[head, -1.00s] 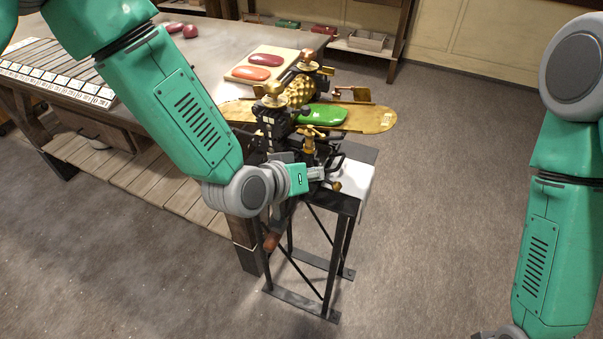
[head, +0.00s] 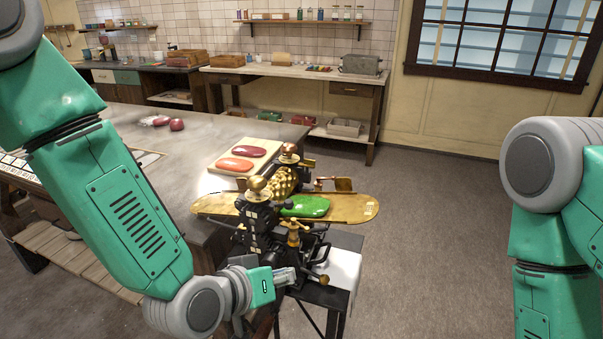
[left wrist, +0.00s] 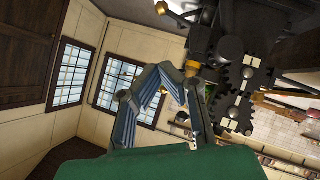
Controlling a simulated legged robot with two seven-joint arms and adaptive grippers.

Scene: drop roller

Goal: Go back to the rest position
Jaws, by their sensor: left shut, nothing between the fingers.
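My left gripper (head: 290,277) is shut and empty in front of the roller machine (head: 265,230), a little left of a small brass knob (head: 323,280) low on its front. In the left wrist view its fingers (left wrist: 170,78) come together near the machine's dark gears (left wrist: 240,90). I cannot tell whether they touch the machine. The machine has brass top knobs and a patterned roller. A golden tray (head: 355,208) runs through it and carries a green glossy slab (head: 306,206). My right arm shows at the right edge, but its gripper is out of frame.
A pale board (head: 220,166) with a red and an orange slab lies on the grey table (head: 115,120) behind left. The machine stands on a dark metal stand (head: 340,300) with a white top. Open floor lies right. A back bench (head: 290,70) and window are far off.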

